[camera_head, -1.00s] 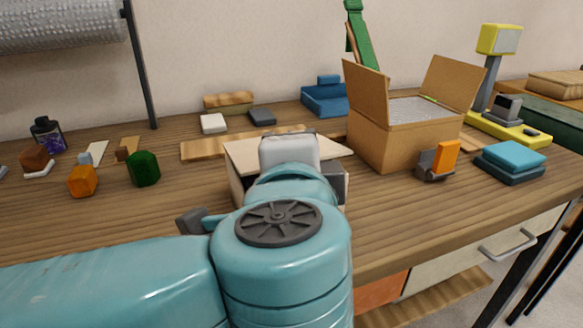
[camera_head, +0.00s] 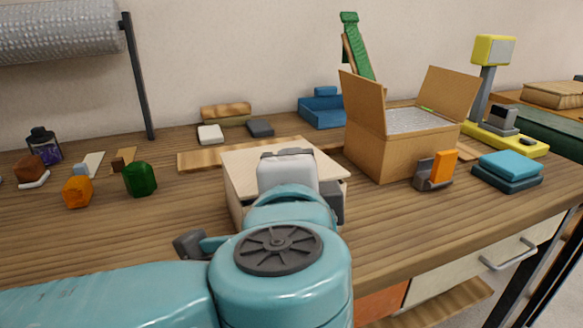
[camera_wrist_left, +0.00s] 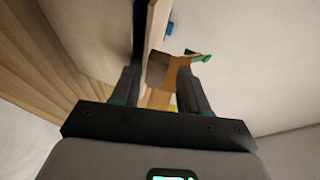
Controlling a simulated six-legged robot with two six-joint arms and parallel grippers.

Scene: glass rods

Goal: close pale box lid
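The pale box (camera_head: 236,200) stands near the front middle of the table in the head view. Its flat pale top panel (camera_head: 241,165) shows to both sides of my left gripper, whose grey-white body (camera_head: 288,172) covers the front middle of the box. Whether the panel lies fully flat on the box is hidden. In the left wrist view the two dark fingers of my left gripper (camera_wrist_left: 160,88) stand apart, with nothing seen held between them. A pale panel edge (camera_wrist_left: 153,25) shows beyond the fingers. My right gripper is not in view.
An open brown carton (camera_head: 395,150) stands close to the right of the pale box. An orange-and-grey item (camera_head: 436,170) and teal stacked blocks (camera_head: 508,170) lie further right. A dark green block (camera_head: 140,179) and an orange block (camera_head: 77,192) are at left. A wooden board (camera_head: 205,159) lies behind.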

